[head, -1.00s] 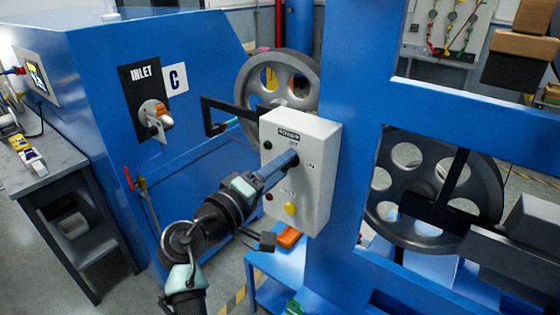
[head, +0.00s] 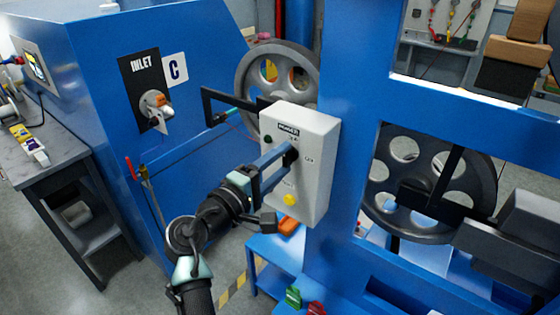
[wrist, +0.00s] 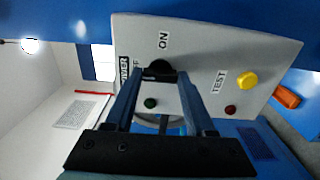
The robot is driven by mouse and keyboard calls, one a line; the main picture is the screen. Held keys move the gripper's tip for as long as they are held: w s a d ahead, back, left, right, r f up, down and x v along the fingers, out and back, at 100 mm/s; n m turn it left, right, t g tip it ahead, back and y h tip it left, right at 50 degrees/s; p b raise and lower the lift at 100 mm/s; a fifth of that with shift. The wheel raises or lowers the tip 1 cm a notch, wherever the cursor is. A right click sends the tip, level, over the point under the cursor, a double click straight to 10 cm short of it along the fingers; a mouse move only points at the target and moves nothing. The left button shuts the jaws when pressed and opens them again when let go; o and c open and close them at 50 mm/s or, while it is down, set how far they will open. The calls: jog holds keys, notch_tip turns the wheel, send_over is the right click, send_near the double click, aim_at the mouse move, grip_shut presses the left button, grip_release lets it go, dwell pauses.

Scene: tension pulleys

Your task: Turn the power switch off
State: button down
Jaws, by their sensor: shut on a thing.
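The white control box (head: 316,180) is mounted on the blue frame in the head view. Its black power switch knob (wrist: 160,68) shows between my fingertips in the wrist view. The ON label is readable above the knob; the OFF label is partly hidden by a finger. My gripper (head: 284,156) reaches the box from the lower left, its two blue fingers shut on the knob. The knob's exact pointing direction is hidden by the fingers. A green light (wrist: 150,103) shows between the fingers.
A yellow button (wrist: 247,80) and a red light (wrist: 231,111) sit near the TEST label on the same box. A black bracket (head: 232,108) and a spoked pulley (head: 270,75) stand behind the box. The INLET valve (head: 154,104) is to the left.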

jog(key=shift+a, duration=0.1)
jog(key=shift+c, duration=1.2)
grip_release()
jog(key=b+v, duration=0.3)
jog(key=v, duration=1)
jog(key=shift+w+r, duration=0.1)
